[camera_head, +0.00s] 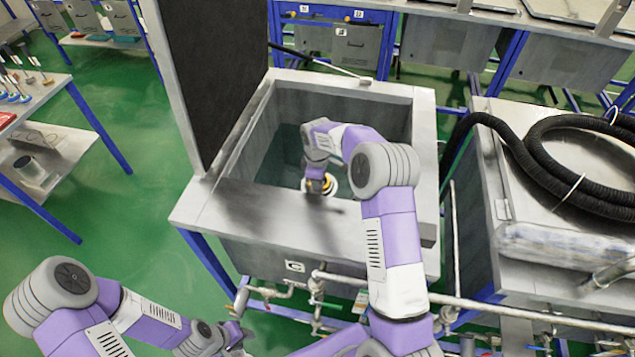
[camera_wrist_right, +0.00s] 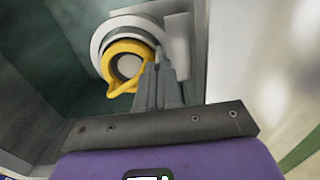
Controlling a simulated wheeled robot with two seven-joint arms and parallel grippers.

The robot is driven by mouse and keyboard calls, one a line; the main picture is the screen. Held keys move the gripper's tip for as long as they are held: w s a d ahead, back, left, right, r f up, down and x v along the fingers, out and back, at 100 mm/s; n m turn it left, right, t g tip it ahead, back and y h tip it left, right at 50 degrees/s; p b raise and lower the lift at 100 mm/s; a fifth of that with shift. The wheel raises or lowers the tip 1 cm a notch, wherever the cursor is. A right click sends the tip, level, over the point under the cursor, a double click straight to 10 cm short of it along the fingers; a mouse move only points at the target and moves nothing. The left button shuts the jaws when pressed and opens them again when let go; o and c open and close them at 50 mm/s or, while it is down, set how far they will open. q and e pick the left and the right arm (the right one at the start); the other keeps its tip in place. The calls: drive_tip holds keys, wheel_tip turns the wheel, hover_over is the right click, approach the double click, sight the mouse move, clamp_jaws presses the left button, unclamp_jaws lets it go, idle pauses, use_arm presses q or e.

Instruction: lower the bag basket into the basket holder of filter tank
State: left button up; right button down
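The bag basket (camera_wrist_right: 112,55) shows as a yellow ring with a small tab, seen from above. A yellow part of the bag basket (camera_head: 329,186) also shows low inside the open filter tank (camera_head: 201,205). The round white basket holder (camera_wrist_right: 97,42) surrounds the yellow ring by the tank wall; I cannot tell how deep the basket sits in it. My right gripper (camera_wrist_right: 160,68) reaches down into the tank, its fingers close together on the right edge of the yellow ring. My left gripper (camera_head: 241,338) is outside the tank at the lower left, its fingers too small to judge.
The tank's dark lid (camera_head: 215,75) stands raised on the left. Pipes and valves (camera_head: 318,285) run along the tank's front. A bench with a black hose (camera_head: 535,165) stands to the right. A shelf with tools (camera_head: 35,95) is at the far left, with green floor between.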

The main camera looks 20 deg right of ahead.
drive_tip(key=shift+f+b, duration=0.3)
drive_tip(key=shift+f, duration=0.2)
drive_tip(key=c, duration=1.2)
unclamp_jaws()
drive_tip(key=shift+s+r, duration=0.1)
drive_tip(key=shift+c, duration=0.2)
wheel_tip(320, 180, up, 8)
drive_tip(key=shift+f, duration=0.25)
drive_tip(key=shift+a+r, duration=0.1)
